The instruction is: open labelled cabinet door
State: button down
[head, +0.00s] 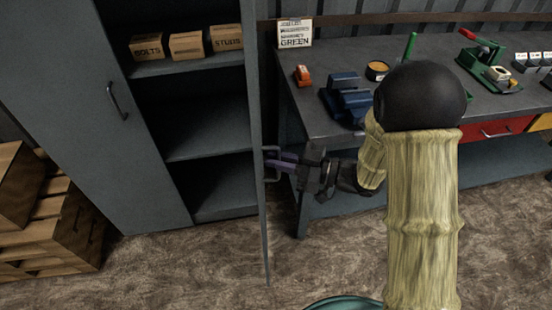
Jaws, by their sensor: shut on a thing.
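The grey cabinet (185,4) stands at the left with shelves showing inside. Its right door (257,215) stands open and is seen almost edge-on. Its left door (140,110) looks closed and has a dark handle (118,100). My gripper (274,163) is at the outer side of the right door, its fingers shut on that door's handle (270,150). The door's face is turned away, so any label on it is hidden. A sign (295,34) with text ending in "GREEN" stands by the back of the workbench.
The workbench (310,75) is close to the right of the open door, with a blue vise (346,98) and an orange item (302,75) on it. Wooden crates (50,235) are stacked at the far left. Floor (190,275) in front of the cabinet is clear. Labelled boxes (187,45) sit on the top shelf.

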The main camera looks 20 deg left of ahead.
jog(key=c, duration=1.6)
grip_release()
jog(key=shift+s, duration=0.1)
jog(key=w+d+b, duration=0.1)
jog(key=w+d, duration=0.1)
jog(key=d, duration=1.5)
jog(key=shift+w+d, duration=0.15)
jog(key=shift+w, duration=0.2)
